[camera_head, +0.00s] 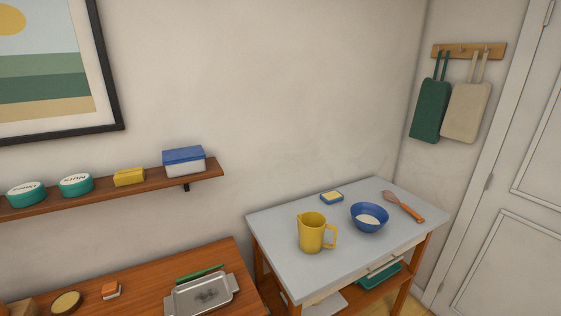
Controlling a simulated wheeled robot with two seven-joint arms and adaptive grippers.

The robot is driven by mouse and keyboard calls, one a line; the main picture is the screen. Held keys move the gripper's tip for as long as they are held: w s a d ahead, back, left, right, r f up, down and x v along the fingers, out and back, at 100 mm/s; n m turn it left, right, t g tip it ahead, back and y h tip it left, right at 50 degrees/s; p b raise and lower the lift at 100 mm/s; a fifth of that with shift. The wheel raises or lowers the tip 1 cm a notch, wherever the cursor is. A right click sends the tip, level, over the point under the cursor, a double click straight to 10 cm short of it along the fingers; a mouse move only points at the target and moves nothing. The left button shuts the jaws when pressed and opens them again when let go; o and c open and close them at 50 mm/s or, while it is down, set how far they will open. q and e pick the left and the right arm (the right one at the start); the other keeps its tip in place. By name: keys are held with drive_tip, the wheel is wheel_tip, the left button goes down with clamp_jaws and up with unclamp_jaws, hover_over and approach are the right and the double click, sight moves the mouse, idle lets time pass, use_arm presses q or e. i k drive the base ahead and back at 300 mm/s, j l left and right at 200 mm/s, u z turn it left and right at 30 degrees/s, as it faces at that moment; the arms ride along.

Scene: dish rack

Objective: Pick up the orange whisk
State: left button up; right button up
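The orange whisk (406,208) lies on the grey-topped table (278,240), near its right back edge. Its orange handle points toward the front right and its wire head points toward the back left. It lies just right of a blue bowl (370,224) with something pale inside; a small gap seems to separate them. Neither of my grippers shows in the head view.
A yellow jug (312,233) and a small blue dish with a yellow block (332,197) share the table. A wooden counter (135,285) at lower left holds a metal tray (203,296). A wall shelf (110,190) carries containers. A door (510,190) stands at right.

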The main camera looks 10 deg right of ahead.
sight(403, 205)
drive_tip(key=z, duration=1.25)
